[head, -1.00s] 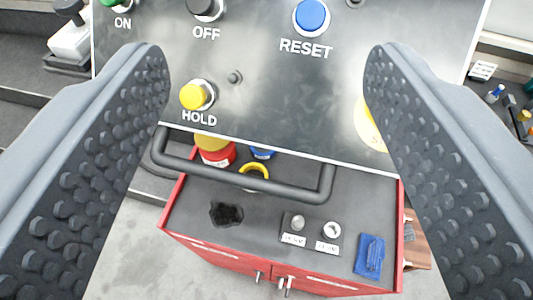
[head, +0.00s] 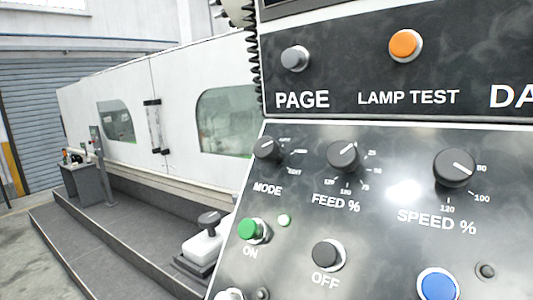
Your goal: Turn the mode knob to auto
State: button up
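The mode knob (head: 267,149) is a small dark rotary knob at the upper left of the black control panel (head: 385,255), with the label MODE below it. White position marks fan around its right side, too small to read surely, and I cannot tell which one its pointer is on. My gripper does not show in the head view now.
The feed knob (head: 343,156) and speed knob (head: 455,168) sit right of the mode knob. Below are a green ON button (head: 252,231), a black OFF button (head: 328,254) and a blue button (head: 438,286). An orange lamp test button (head: 404,45) is above. A grey platform (head: 120,225) lies left.

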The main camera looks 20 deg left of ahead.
aim_at(265, 149)
jog(key=z, duration=2.05)
jog(key=k, duration=1.1)
jog(key=u, duration=1.15)
jog(key=i, duration=1)
jog(key=z, duration=0.05)
